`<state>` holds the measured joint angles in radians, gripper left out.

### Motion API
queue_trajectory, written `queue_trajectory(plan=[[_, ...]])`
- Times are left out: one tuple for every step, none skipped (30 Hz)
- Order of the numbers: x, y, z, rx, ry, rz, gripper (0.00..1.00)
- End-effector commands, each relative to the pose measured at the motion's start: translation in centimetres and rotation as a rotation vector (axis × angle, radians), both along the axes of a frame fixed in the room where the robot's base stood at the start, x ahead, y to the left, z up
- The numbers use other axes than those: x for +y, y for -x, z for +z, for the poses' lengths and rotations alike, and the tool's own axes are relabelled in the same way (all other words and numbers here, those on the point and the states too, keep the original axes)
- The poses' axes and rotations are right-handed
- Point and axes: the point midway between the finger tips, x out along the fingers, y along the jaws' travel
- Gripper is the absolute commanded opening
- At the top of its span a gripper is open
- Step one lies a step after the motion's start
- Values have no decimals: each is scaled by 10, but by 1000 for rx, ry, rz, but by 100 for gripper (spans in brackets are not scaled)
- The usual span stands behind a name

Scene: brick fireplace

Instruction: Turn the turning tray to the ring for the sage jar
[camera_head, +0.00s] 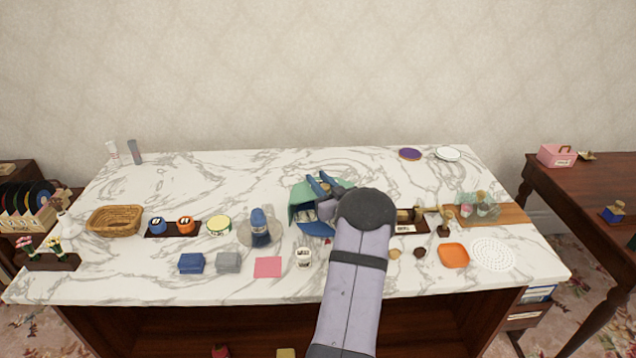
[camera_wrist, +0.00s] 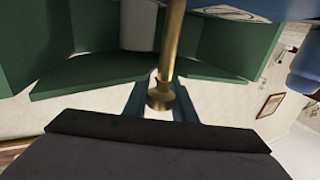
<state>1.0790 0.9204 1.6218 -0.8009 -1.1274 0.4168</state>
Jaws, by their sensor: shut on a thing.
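The turning tray appears to be the green-walled piece (camera_head: 300,194) at the middle of the counter, partly hidden by my arm. In the wrist view its green panels (camera_wrist: 90,75) fan out around a brass post with a knob (camera_wrist: 162,96). My gripper (camera_wrist: 160,92) is shut on this brass knob, with one blue finger on each side. A pale cylinder (camera_wrist: 138,25), possibly a jar, stands between the green panels. I cannot read any label as sage, and I cannot pick out its ring.
A wicker basket (camera_head: 115,220) and several tins stand left of the tray. A blue jar stands on a round grey stand (camera_head: 244,236). A white labelled cup (camera_head: 303,257) is close in front. An orange dish (camera_head: 454,256) lies at right. The counter's back is mostly clear.

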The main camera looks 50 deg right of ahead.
Motion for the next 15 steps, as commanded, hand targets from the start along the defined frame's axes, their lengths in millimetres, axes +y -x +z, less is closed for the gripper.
queue_trajectory(plan=[[1,0,-3,1,-3,-21,0],[0,0,-3,1,-2,-35,0],[0,0,-3,1,-3,-54,0],[-1,0,-2,1,-1,-69,0],[-1,1,-3,1,-3,-84,0],[-2,1,-3,1,-3,-104,0],[-3,1,-3,1,-2,-119,0],[-3,2,-3,1,-3,-135,0],[-4,2,-4,1,-3,-154,0],[-4,2,-3,0,-2,-170,0],[-5,3,-3,1,-2,-185,0],[-5,3,-4,2,-3,-204,0],[-6,3,-4,2,-3,-219,0],[-7,4,-4,1,-1,-235,0],[-7,4,-4,0,-2,-255,0]])
